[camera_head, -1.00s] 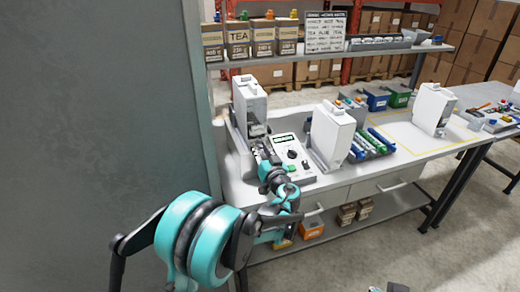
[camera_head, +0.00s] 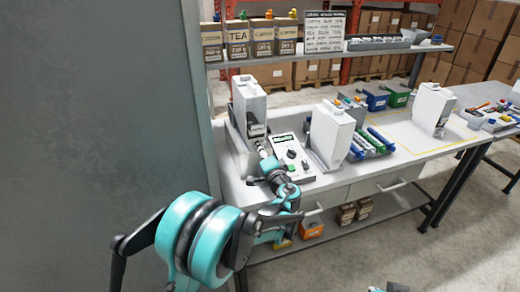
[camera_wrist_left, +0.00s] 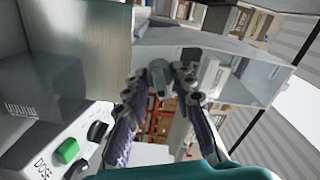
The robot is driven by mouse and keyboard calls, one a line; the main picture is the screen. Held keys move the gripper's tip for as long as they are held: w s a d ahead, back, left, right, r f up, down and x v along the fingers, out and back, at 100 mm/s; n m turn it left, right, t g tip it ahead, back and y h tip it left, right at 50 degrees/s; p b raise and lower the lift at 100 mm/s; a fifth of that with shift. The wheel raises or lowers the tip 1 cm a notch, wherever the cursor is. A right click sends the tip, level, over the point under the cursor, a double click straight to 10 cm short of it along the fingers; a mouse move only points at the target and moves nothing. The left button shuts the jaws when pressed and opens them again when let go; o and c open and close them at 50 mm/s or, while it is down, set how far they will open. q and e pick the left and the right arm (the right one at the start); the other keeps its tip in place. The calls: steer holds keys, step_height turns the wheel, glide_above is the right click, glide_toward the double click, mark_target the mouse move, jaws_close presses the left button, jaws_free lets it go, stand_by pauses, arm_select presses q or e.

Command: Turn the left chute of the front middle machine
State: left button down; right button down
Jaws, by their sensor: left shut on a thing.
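The dispenser that my left gripper (camera_head: 262,149) reaches is the leftmost white machine (camera_head: 248,100) on the bench. The gripper is at its lower front. In the left wrist view the two dark fingers (camera_wrist_left: 160,80) are closed on a small grey part (camera_wrist_left: 157,72) below the machine's shiny metal body (camera_wrist_left: 85,40); this looks like the chute. Its turn angle is hard to read, as the fingers cover much of it. Two more white machines stand to the right, one in the middle (camera_head: 332,132) and one farther right (camera_head: 433,108). My right gripper does not show clearly.
A control box (camera_head: 292,158) with knobs stands right beside the gripper; its green button (camera_wrist_left: 68,150) shows in the wrist view. Blue and green tubes (camera_head: 372,144) lie beyond the middle machine. A shelf (camera_head: 330,52) with tea boxes (camera_head: 238,40) runs behind. A grey panel (camera_head: 95,100) fills the left.

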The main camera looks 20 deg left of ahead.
arm_select(q)
steer(key=m, duration=0.5)
steer(key=shift+f, duration=0.1)
steer(key=shift+m, duration=2.5)
steer(key=c, duration=1.6)
jaws_free()
steer(key=v, duration=1.2)
